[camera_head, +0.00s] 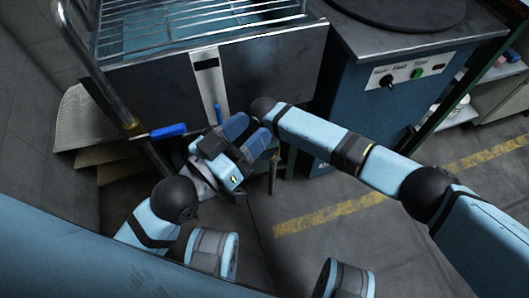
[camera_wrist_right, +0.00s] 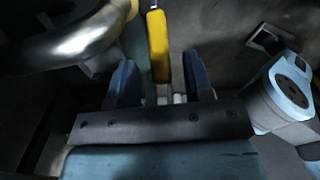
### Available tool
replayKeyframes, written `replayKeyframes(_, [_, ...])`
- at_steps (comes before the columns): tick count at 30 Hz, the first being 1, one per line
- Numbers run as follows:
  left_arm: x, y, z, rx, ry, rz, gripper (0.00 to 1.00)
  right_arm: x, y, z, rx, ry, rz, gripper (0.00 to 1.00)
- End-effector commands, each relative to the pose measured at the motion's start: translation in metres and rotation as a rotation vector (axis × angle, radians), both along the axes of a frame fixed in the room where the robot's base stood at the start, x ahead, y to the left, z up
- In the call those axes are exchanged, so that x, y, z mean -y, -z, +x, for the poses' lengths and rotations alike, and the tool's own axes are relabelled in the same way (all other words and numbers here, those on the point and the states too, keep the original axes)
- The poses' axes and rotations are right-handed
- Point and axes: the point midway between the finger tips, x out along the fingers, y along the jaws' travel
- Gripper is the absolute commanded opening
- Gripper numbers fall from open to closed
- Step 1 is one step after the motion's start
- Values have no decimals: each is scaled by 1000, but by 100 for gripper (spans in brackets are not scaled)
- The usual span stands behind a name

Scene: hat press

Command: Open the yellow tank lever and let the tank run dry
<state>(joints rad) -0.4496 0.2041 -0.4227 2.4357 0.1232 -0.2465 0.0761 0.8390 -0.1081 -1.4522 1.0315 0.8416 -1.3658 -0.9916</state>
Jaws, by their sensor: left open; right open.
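The yellow lever (camera_wrist_right: 158,46) stands upright in the right wrist view, its lower end between the two blue fingers of my right gripper (camera_wrist_right: 162,85). The fingers are open, with visible gaps on both sides of the lever. In the head view the right gripper and the yellow lever are hidden behind my arms. The metal tank (camera_head: 270,72) stands at the top centre, with a wire rack on top. My left gripper (camera_head: 251,128) is open below the tank's front and no object shows in it. The liquid level cannot be told.
A blue-handled lever (camera_head: 168,131) sticks out at the tank's lower left, near a curved metal pipe (camera_head: 97,68). The pipe also crosses the right wrist view (camera_wrist_right: 70,45). A blue control cabinet (camera_head: 365,105) stands right of the tank. The floor with the yellow stripe (camera_head: 305,217) is clear.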

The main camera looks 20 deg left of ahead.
Motion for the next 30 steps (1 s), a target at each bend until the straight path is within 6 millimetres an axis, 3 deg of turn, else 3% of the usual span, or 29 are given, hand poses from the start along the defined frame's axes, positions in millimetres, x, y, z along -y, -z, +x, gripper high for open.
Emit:
replayKeyframes(6, [1, 13, 1, -35, 10, 18, 49, 0, 21, 0, 0, 0, 0, 47])
replayKeyframes(15, [1, 14, 1, -40, 13, 21, 49, 0, 22, 0, 0, 0, 0, 47])
replayKeyframes(16, [1, 13, 1, -40, 13, 21, 49, 0, 22, 0, 0, 0, 0, 44])
replayKeyframes(22, [1, 13, 1, -40, 13, 20, 49, 0, 22, 0, 0, 0, 0, 0])
replayKeyframes(30, [1, 3, 1, -23, 8, 16, 49, 5, 17, 3, -41, 3, 53, 0])
